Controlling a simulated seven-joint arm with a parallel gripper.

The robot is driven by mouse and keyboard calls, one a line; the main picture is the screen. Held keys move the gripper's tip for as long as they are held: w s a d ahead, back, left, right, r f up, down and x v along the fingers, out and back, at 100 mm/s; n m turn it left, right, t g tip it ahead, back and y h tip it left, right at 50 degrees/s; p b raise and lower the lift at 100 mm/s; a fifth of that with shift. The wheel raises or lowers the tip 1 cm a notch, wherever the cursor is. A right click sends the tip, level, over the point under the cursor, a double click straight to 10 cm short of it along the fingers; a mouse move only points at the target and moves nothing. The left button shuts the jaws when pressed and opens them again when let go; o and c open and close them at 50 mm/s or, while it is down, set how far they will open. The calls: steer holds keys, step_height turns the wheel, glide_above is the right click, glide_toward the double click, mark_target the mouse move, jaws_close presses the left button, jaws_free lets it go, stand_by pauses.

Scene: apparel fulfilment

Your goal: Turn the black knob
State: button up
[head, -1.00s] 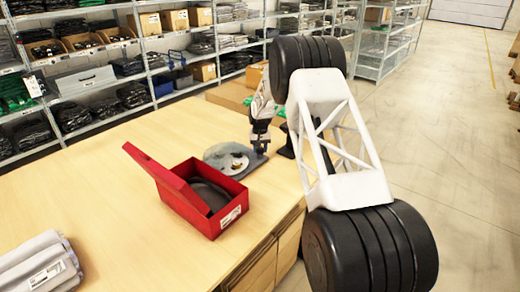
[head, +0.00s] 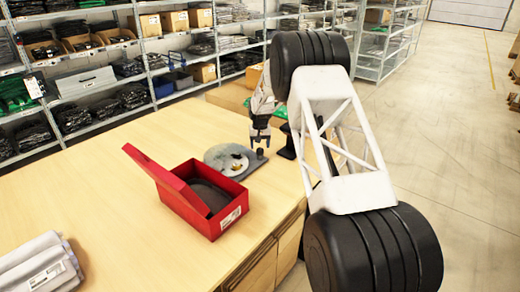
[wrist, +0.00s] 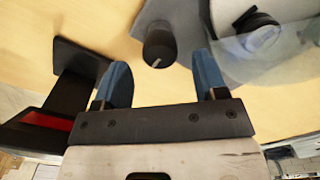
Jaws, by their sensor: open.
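The black knob (wrist: 159,47) stands on a grey base plate (wrist: 178,12) in the wrist view. It has a pale line on its top. In the head view the knob (head: 260,153) is a small dark post at the right end of the plate (head: 246,165). My gripper (wrist: 164,85) is open and empty. In the head view my gripper (head: 259,140) hangs above the plate, close to the knob.
An open red box (head: 205,200) with a dark item inside stands in front of the plate. A grey folded garment (head: 38,265) lies at the lower left. A black stand (wrist: 75,85) is left of my gripper in the wrist view.

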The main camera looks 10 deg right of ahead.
mark_target(260, 150)
steer(key=shift+r, duration=2.5)
steer(key=shift+s+r, duration=0.15)
steer(key=shift+r, duration=0.15)
steer(key=s+d+r, duration=0.2)
steer(key=s+r, duration=0.6)
steer(key=s, duration=0.3)
steer(key=s+d+r+t, duration=0.1)
steer(key=s+r, duration=0.8)
steer(key=s, duration=0.3)
steer(key=s+d+r, duration=0.2)
steer(key=s+r, duration=0.6)
steer(key=s, duration=0.3)
steer(key=s+d+f, duration=0.1)
steer(key=s, duration=1.7)
steer(key=s+f+t, duration=0.1)
steer(key=s, duration=1.8)
steer(key=shift+s+d+f+t, duration=0.2)
steer(key=shift+d+f+t, duration=0.1)
steer(key=shift+d+f, duration=0.1)
